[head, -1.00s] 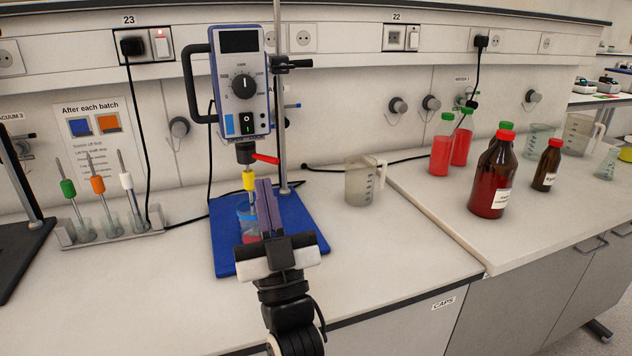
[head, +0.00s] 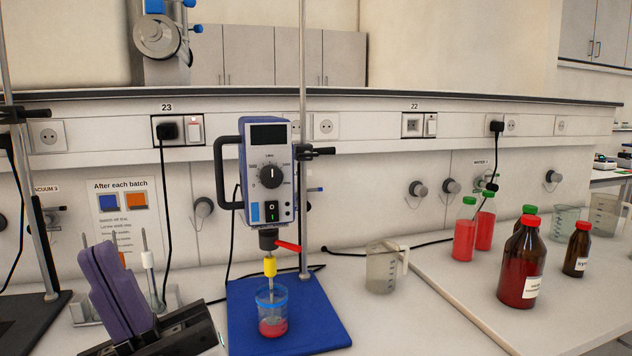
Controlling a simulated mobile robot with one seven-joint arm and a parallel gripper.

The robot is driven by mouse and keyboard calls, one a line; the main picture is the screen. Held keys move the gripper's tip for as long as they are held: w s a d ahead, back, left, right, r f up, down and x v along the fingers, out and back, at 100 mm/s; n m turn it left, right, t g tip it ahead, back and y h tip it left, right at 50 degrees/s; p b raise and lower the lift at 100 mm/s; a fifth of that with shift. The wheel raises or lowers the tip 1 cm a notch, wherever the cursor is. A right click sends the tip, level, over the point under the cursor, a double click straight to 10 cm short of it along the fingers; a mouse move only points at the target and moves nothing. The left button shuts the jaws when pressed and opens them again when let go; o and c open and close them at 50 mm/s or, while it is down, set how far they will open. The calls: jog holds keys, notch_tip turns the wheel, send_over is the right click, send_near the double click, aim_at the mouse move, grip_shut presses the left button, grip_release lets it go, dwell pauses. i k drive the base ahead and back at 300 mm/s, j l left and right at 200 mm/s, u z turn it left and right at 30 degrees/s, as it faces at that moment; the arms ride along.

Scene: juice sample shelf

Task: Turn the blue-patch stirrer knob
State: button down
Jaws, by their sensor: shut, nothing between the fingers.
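The overhead stirrer (head: 266,165) hangs on an upright rod above a blue base plate (head: 313,330). A blue patch (head: 255,212) shows low on its face. Its black round knob (head: 271,175) has a white mark pointing about straight up. A green-lit switch sits under the knob and a red lever (head: 288,246) sticks out below the body. A yellow-collared shaft (head: 270,266) reaches into a beaker (head: 273,322) of pink liquid. My gripper (head: 97,252), with purple fingers, is at the lower left, apart from the stirrer and lower than the knob. It is shut and empty.
A rack (head: 86,315) of rods is partly hidden behind my gripper. A second stand (head: 42,240) is at far left. A jug (head: 382,270), red bottles (head: 465,235) and brown bottles (head: 520,265) stand to the right. Cables hang along the wall.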

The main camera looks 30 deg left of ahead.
aim_at(271, 176)
jog(key=u, duration=1.15)
